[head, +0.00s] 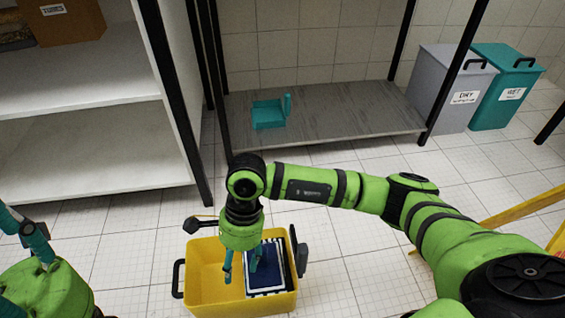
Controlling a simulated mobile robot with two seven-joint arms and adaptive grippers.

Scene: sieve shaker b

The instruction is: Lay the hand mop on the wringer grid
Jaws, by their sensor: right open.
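A yellow bucket (205,262) stands on the floor at bottom centre. A white-edged wringer grid (279,290) sits in its right part, with a flat dark blue pad (268,276) on it that looks like the hand mop's head. My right gripper (241,268) points down into the bucket, open, with its teal fingers at the pad's left edge. The gripper and wrist hide part of the pad, and I cannot tell whether a finger touches it. My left gripper (24,228) is partly in view at the left edge, away from the bucket; its opening is unclear.
A teal dustpan-like item (268,114) lies on a low grey shelf (345,115) behind. Grey (446,90) and teal (506,88) bins stand at back right. White shelving (95,150) is at left. A yellow frame (525,206) stands at right. Tiled floor is clear around the bucket.

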